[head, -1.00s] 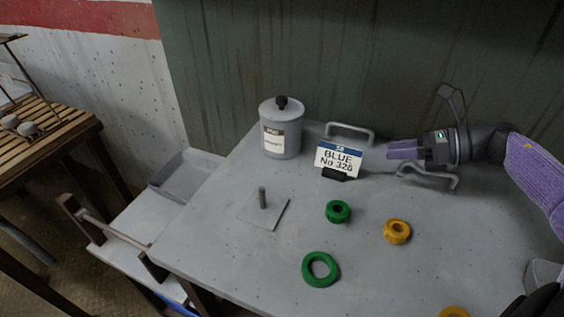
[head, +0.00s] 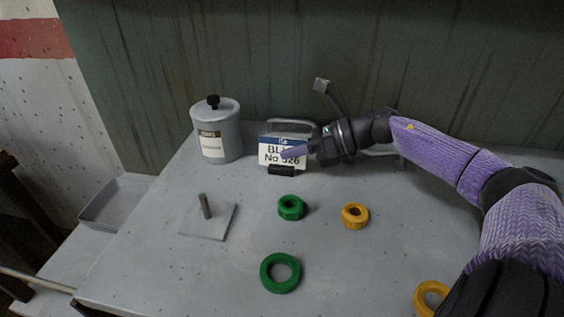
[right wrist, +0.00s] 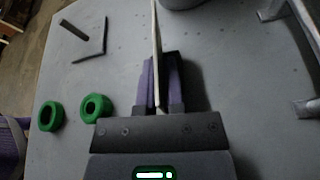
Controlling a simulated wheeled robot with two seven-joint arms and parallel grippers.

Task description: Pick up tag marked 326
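The tag (head: 270,158) marked BLUE No 326 is a white plate with a blue top strip. It stands upright in a small black holder (head: 282,170) at the back of the grey table. In the right wrist view the tag (right wrist: 157,50) shows edge-on between the two purple fingers. The fingers are apart, one on each side of it, with a visible gap on the right side. My left gripper is not in view.
A lidded grey canister (head: 216,145) stands left of the tag. A metal handle (head: 290,123) rises behind it. A peg on a plate (head: 207,222), green rings (head: 281,272) and yellow rings (head: 355,215) lie nearer.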

